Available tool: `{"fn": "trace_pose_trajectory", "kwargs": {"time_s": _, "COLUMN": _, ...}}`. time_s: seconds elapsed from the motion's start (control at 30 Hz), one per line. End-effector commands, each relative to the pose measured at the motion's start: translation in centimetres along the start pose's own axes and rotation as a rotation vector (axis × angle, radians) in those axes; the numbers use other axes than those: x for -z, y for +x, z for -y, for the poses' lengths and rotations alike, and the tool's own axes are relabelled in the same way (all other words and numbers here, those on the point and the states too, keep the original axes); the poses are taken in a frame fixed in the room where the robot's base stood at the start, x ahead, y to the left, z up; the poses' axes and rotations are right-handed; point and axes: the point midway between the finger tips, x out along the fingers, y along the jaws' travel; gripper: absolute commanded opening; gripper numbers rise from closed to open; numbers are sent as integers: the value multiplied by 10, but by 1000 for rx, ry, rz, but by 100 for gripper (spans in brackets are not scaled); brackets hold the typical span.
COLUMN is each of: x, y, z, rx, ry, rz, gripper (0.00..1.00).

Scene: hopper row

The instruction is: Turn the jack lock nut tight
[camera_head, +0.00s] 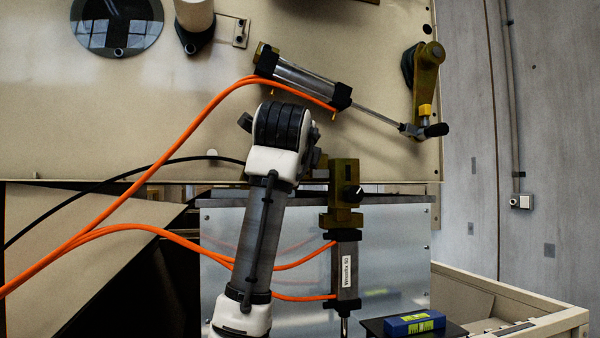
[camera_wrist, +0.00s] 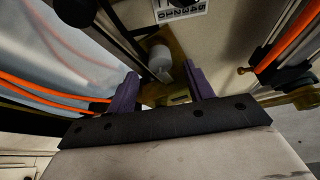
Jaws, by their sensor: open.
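I cannot pick out the jack lock nut for certain in either view. In the wrist view, my gripper (camera_wrist: 162,90) has its two purple fingers spread apart with nothing held between them. Beyond the fingertips, a short pale grey cylinder (camera_wrist: 160,58) stands on an olive-yellow bracket (camera_wrist: 178,66); I cannot tell whether it belongs to the jack. In the head view my arm hides the gripper.
An upper cylinder (camera_head: 303,80) with orange hoses (camera_head: 190,130) drives a rod to an olive crank arm (camera_head: 428,70). A labelled lower cylinder (camera_head: 347,270) hangs below the olive block.

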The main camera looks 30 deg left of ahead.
Motion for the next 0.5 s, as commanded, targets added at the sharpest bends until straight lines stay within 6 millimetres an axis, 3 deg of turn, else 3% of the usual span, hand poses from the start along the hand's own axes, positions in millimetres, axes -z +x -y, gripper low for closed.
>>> {"fn": "trace_pose_trajectory", "kwargs": {"time_s": 0.1, "x": 2, "y": -30, "z": -4, "rx": 5, "ry": 3, "rz": 2, "gripper": 52}}
{"fn": "trace_pose_trajectory", "kwargs": {"time_s": 0.3, "x": 1, "y": -72, "z": -3, "rx": 3, "ry": 2, "rz": 2, "gripper": 52}}
{"fn": "trace_pose_trajectory", "kwargs": {"time_s": 0.5, "x": 1, "y": -95, "z": -1, "rx": 1, "ry": 1, "rz": -1, "gripper": 52}}
